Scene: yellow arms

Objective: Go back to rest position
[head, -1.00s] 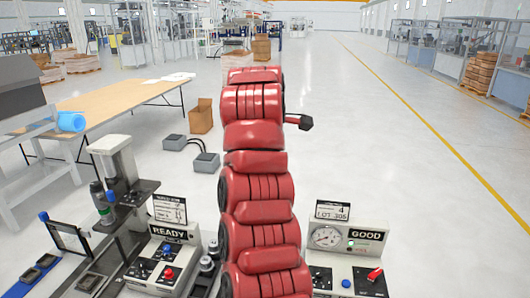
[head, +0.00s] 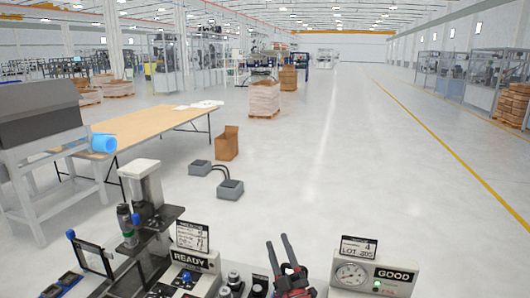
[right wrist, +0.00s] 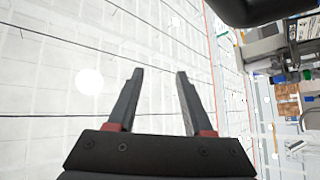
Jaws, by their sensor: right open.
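My right gripper (head: 281,252) shows at the bottom of the head view, between the READY box and the GOOD box, with its two dark fingers pointing up. In the right wrist view the fingers (right wrist: 155,82) stand apart with nothing between them, against the pale ceiling. My left gripper does not show in the head view.
A READY control box (head: 196,262) and a GOOD gauge box (head: 372,277) flank my right gripper. A grey press-like device (head: 142,190) stands at left. A wooden table (head: 140,130), a cardboard box (head: 227,143) and grey floor units (head: 230,190) lie beyond.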

